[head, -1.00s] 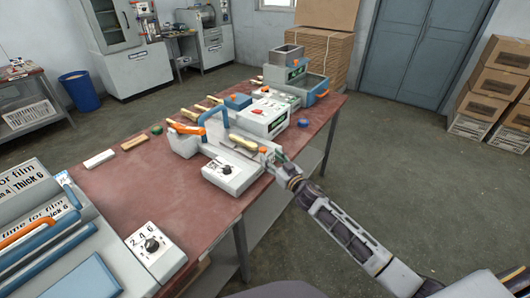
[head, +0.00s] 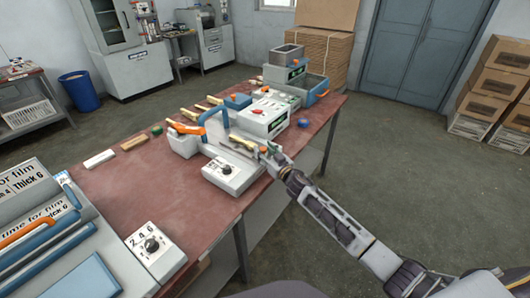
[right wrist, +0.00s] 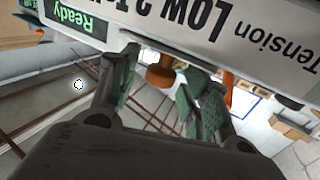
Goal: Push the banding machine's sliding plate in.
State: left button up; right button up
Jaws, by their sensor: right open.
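I cannot clearly make out the sliding plate. My left gripper is out of view.
A white unit with a dial (head: 228,172) and a blue-handled press (head: 215,118) stand just left of my right gripper. A large sealing machine (head: 90,275) fills the near left. The red table top (head: 120,185) is mostly clear mid-left. Floor is free on the right.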

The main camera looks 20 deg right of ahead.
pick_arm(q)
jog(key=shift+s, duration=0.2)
pick_arm(e)
jog(key=shift+c, duration=0.8)
grip_shut()
